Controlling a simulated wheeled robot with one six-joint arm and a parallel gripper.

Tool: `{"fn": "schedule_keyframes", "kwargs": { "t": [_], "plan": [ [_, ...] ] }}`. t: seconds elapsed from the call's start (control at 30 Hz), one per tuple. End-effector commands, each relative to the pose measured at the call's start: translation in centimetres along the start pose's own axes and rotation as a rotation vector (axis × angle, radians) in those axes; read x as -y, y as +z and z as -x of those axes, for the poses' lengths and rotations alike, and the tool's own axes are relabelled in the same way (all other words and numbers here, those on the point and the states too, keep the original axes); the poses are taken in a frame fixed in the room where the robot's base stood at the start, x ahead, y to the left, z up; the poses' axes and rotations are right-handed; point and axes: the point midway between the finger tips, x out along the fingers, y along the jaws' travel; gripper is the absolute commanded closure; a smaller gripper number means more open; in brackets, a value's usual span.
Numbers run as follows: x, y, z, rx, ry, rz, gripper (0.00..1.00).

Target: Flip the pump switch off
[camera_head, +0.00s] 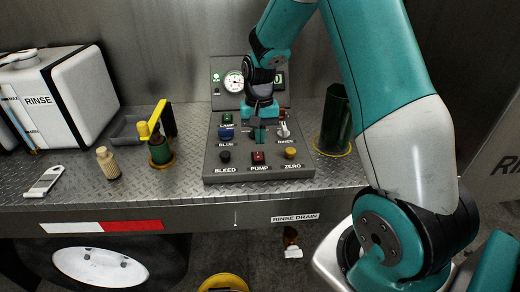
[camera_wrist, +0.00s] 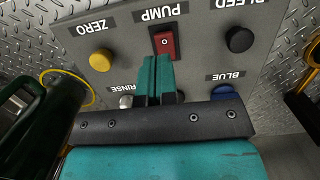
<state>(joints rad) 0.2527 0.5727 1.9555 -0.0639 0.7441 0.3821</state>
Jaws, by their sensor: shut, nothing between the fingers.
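The pump switch (camera_head: 258,157) is a red rocker at the front middle of the grey control box, above the label PUMP. In the wrist view the red pump switch (camera_wrist: 165,43) shows just beyond my fingertips, with a small round mark on its face. My gripper (camera_head: 259,138) is shut and empty, pointing down over the box just behind the switch. In the wrist view the teal fingers (camera_wrist: 156,62) lie together and end close to the red rocker; I cannot tell whether they touch it. My gripper hides part of the box's middle.
A black BLEED knob (camera_head: 225,157) and a yellow ZERO knob (camera_head: 291,153) flank the switch. A blue button (camera_head: 226,133) and the RINSE toggle (camera_head: 283,130) sit behind. A dark green cylinder (camera_head: 335,120) stands right; a yellow-handled valve (camera_head: 157,135) stands left.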

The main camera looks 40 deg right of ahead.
Motion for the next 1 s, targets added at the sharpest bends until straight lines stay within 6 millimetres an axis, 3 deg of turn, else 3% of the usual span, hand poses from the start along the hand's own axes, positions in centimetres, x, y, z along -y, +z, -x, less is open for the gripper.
{"fn": "schedule_keyframes", "kwargs": {
  "t": [0.1, 0.3, 0.77, 0.93, 1.0],
  "plan": [
    [0.0, 0.1, -2.1, 0.005, 0.002, 0.0, 1.0],
    [0.0, 0.1, -4.4, 0.002, 0.001, 0.001, 1.0],
    [0.0, 0.0, -5.1, -0.004, 0.0, 0.001, 1.0],
    [0.0, 0.2, -6.5, -0.094, 0.001, 0.001, 1.0],
    [0.0, 0.2, -6.0, -0.102, 0.001, -0.001, 1.0]
  ]
}}
